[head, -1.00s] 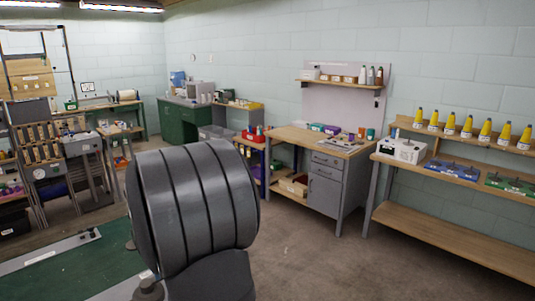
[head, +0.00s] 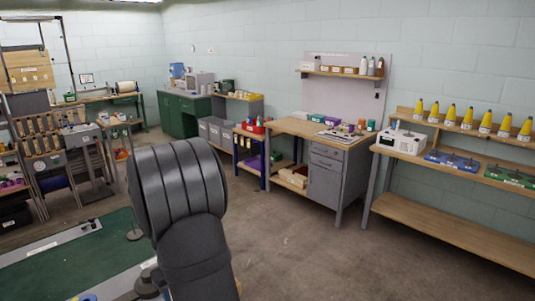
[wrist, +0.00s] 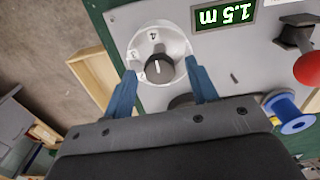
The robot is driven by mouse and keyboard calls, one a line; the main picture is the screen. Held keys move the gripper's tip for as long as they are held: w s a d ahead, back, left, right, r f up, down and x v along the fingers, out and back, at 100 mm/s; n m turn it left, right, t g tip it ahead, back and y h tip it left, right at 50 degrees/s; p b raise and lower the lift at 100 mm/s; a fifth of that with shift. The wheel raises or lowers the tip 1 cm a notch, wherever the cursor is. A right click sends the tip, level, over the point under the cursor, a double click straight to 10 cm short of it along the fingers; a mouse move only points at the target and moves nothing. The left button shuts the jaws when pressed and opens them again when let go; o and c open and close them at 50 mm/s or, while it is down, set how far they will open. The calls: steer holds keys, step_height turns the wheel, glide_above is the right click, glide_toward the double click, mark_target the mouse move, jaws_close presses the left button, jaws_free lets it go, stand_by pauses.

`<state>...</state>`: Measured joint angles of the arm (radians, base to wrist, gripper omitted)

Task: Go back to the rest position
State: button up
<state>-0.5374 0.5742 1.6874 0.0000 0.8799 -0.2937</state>
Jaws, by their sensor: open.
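My gripper (wrist: 162,76) shows in the wrist view with its two blue fingers apart and nothing held. A dark round knob (wrist: 158,68) on a white numbered dial (wrist: 145,42) lies between the fingertips in the picture. Whether the fingers touch the knob or stand clear above it, I cannot tell. The dial sits on a grey panel (wrist: 225,68), with a green display (wrist: 224,14) reading 1.5 m, upside down. In the head view the gripper is out of sight; my dark ribbed arm link fills the lower middle.
A red ball-ended lever (wrist: 308,68) and a blue-flanged spool (wrist: 290,112) are right of the dial. A wooden tray (wrist: 92,72) is at left. In the head view, a wooden workbench (head: 290,125) and a shelf unit with yellow cones (head: 450,235) stand beyond open floor (head: 300,235).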

steer(key=n, duration=1.1)
steer(key=shift+s+n, duration=0.1)
steer(key=shift+n, duration=1.6)
